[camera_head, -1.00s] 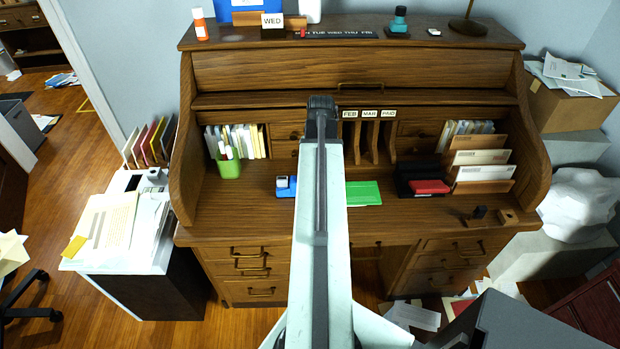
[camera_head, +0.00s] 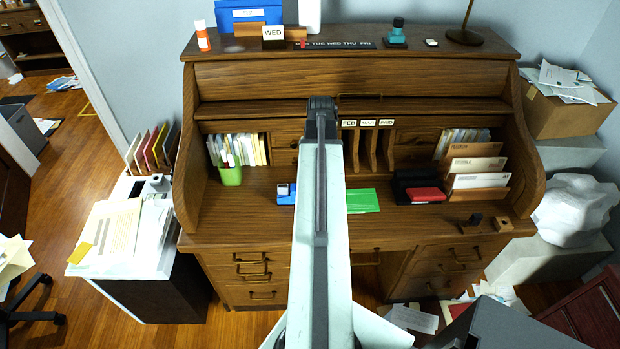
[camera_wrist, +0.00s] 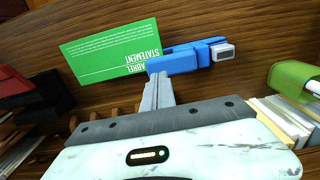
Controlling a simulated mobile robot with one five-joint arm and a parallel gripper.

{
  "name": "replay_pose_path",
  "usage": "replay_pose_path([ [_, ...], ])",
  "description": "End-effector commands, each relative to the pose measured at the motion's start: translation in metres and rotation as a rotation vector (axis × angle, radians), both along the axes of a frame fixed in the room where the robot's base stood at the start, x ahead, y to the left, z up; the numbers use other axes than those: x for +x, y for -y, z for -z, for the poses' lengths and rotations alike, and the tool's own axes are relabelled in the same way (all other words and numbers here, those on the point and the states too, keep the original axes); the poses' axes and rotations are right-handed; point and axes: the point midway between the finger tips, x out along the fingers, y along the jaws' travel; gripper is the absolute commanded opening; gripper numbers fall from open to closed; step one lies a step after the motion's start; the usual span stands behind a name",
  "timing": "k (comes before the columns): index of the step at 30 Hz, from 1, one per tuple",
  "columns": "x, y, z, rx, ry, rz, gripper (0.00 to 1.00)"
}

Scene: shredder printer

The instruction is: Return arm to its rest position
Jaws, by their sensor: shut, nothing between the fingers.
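My arm (camera_head: 322,240) reaches straight forward from the bottom of the head view, over the front of the wooden roll-top desk (camera_head: 240,222). Its dark end stands in front of the pigeonholes, and the fingers cannot be made out there. In the wrist view my gripper (camera_wrist: 158,92) has its grey fingers together with nothing between them. The fingertips overlap the near side of a blue stamp-like object (camera_wrist: 185,58) in the picture; whether they touch it I cannot tell. A green statement card (camera_wrist: 110,50) lies beside that object on the desk.
On the desk stand a green pen cup (camera_head: 230,174), a red-and-black pad (camera_head: 425,194) and an envelope rack (camera_head: 478,165). A paper-covered side cabinet (camera_head: 120,240) is at left. A grey box-like machine (camera_head: 510,325) is at lower right. Open floor shows at left.

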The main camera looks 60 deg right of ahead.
Motion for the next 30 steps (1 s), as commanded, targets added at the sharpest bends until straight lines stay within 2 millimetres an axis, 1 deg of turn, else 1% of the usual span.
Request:
replay_pose_path([
  [1, 0.000, 0.000, -0.012, 0.000, 0.000, 0.000, 0.00],
  [7, 0.000, 0.000, -0.034, 0.000, 0.000, 0.000, 0.00],
  [21, 0.000, 0.000, -0.032, -0.001, -0.001, 0.000, 0.00],
  [23, 0.002, -0.001, -0.033, 0.000, 0.000, -0.005, 0.00],
  [25, 0.017, -0.011, -0.033, 0.000, 0.000, -0.034, 0.00],
  [26, 0.028, -0.018, -0.033, 0.000, 0.000, -0.057, 0.00],
  [29, 0.082, -0.062, -0.032, 0.000, 0.000, -0.176, 0.00],
  [30, 0.107, -0.088, -0.032, 0.000, 0.000, -0.237, 0.00],
])
